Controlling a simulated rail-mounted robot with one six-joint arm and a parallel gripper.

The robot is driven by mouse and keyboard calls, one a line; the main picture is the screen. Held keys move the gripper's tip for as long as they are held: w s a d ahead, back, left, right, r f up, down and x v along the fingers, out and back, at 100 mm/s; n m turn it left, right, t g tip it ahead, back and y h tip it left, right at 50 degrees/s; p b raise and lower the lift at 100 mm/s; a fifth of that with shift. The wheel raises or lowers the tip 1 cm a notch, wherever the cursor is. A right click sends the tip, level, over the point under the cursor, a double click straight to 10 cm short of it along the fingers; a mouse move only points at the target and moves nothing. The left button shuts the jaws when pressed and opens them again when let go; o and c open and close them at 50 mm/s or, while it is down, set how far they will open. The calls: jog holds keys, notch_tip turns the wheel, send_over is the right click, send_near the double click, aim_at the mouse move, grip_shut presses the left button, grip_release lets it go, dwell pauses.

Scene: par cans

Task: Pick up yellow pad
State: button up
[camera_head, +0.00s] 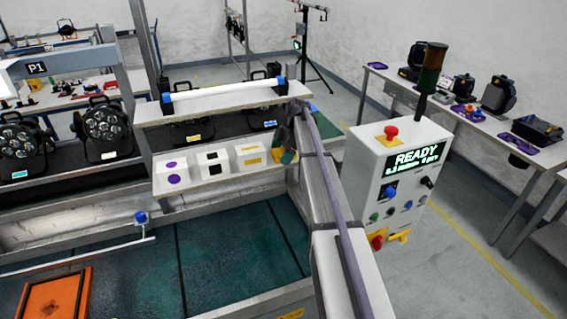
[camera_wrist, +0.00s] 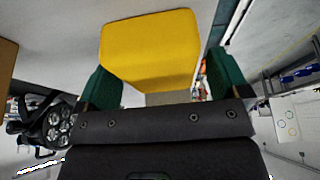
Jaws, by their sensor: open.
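The yellow pad (camera_wrist: 150,48) is a flat, rounded block in the wrist view. It lies ahead of my gripper (camera_wrist: 160,66), between the two green fingers. My gripper is open, with a gap visible between the pad and the right finger; I cannot tell whether the left finger touches it. In the head view my gripper (camera_head: 284,154) is at the right end of the low shelf, with a bit of yellow (camera_head: 276,155) beside its green finger. The arm and fingers hide much of that spot.
White blocks with purple (camera_head: 172,172), black (camera_head: 212,162) and yellow (camera_head: 250,155) markings stand left of my gripper. A shelf with a white tube (camera_head: 222,90) is above them. A control box (camera_head: 395,185) reading READY stands at the right.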

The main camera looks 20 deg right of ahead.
aim_at(277, 152)
jog(key=shift+s+r, duration=0.1)
jog(key=shift+c, duration=0.8)
jog(key=c, duration=0.9)
jog(key=shift+r+p, duration=0.1)
jog(key=shift+p, duration=0.2)
jog(key=shift+r+p, duration=0.55)
notch_tip(277, 152, up, 3)
jog(key=p, duration=0.3)
jog(key=shift+r, duration=0.1)
jog(key=s+a+f, duration=0.1)
jog(key=s, duration=1.7)
jog(key=shift+a+b, duration=0.15)
jog(key=shift+b, duration=0.25)
